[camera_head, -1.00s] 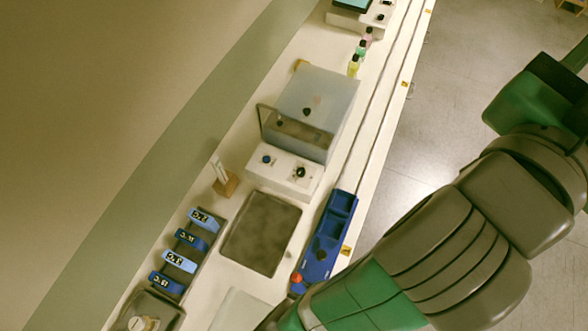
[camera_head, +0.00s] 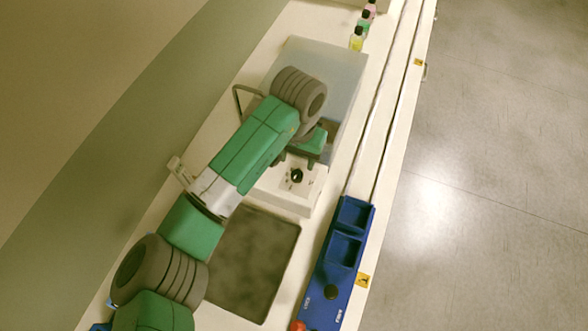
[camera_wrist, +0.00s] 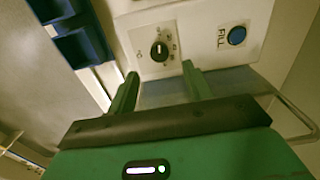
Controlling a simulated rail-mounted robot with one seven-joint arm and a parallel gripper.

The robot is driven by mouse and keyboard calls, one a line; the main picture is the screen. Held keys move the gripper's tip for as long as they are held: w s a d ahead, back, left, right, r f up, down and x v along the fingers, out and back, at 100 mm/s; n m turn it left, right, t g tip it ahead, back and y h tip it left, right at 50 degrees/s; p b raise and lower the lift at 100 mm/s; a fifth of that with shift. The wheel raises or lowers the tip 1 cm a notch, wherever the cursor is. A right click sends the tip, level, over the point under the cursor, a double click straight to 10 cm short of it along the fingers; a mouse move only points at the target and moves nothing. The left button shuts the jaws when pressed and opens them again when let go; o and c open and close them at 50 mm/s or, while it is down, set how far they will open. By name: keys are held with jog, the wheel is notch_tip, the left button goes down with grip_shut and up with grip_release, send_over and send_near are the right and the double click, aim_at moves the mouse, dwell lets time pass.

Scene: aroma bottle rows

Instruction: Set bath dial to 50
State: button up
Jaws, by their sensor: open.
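The bath (camera_head: 327,62) is a pale translucent box with a white front panel (camera_head: 288,193). Its round black dial (camera_head: 296,176) sits on that panel. In the wrist view the dial (camera_wrist: 159,50) has a light pointer mark and a printed scale too small to read. A blue FILL button (camera_wrist: 237,35) is to its right. My gripper (camera_head: 298,161) is over the panel end of the bath. In the wrist view my gripper (camera_wrist: 161,73) is open and empty, its two fingertips just below the dial, one to each side, apparently not touching it.
A blue tray (camera_head: 340,262) with compartments, a black knob and a red knob lies along the front edge. A dark flat plate (camera_head: 262,262) is beside the bath. Small bottles (camera_head: 357,38) stand beyond it. A rail runs along the bench edge.

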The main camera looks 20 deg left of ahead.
aim_at(297, 174)
notch_tip(297, 174, down, 7)
jog(key=shift+f+b, duration=0.1)
jog(key=shift+b, duration=0.65)
jog(key=c, duration=1)
jog(key=shift+o, duration=0.2)
jog(key=shift+r+p, duration=0.2)
jog(key=shift+p, duration=0.25)
